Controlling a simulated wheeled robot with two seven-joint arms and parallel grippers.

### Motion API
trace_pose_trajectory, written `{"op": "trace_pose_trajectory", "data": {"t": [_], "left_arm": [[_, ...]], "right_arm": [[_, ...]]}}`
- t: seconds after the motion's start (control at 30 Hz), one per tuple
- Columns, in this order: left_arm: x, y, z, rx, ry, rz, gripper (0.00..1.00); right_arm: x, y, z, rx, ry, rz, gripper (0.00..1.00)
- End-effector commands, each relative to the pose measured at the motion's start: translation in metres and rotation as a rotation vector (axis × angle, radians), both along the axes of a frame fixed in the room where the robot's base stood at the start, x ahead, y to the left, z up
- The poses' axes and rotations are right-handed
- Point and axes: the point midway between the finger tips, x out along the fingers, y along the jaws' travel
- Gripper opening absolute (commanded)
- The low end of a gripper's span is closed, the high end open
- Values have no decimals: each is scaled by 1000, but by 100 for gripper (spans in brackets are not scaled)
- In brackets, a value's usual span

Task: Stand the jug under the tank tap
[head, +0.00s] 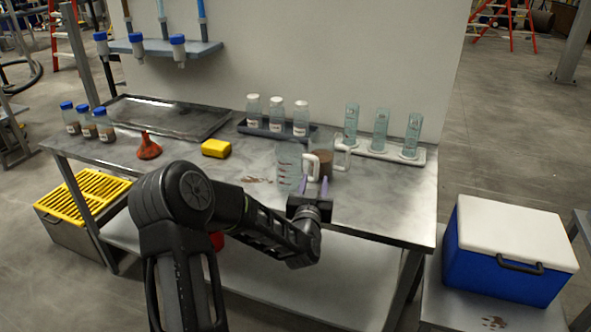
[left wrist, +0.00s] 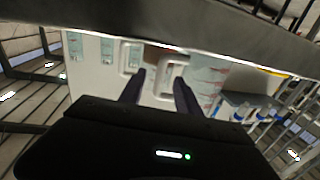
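A clear jug (head: 288,165) with red marks and a white handle (head: 311,167) stands upright on the metal table. A second jug (head: 324,162) with brown contents stands close at its right, its handle to the right. My left gripper (head: 313,186) is open, its fingers apart in front of the clear jug's handle. In the left wrist view the open fingers (left wrist: 159,92) point towards that white handle (left wrist: 172,78); I cannot tell whether they touch it. The clear jug's wall (left wrist: 207,80) shows beside it. I cannot make out a tank tap. My right gripper is out of view.
White-capped bottles (head: 277,118) and glass cylinders (head: 380,130) stand in racks behind. A dark tray (head: 165,115) lies back left. The table's right front is clear.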

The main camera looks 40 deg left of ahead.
Motion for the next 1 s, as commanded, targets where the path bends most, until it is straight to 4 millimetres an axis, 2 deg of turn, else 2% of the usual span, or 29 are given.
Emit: {"op": "trace_pose_trajectory", "data": {"t": [0.23,0.5,0.6,1.0], "left_arm": [[5,4,1,-1,0,2,39],[37,25,4,-2,-1,2,39],[43,28,3,0,0,0,39],[43,28,3,1,1,0,39]], "right_arm": [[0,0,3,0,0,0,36],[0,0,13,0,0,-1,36],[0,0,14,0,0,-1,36],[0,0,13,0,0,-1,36]]}}
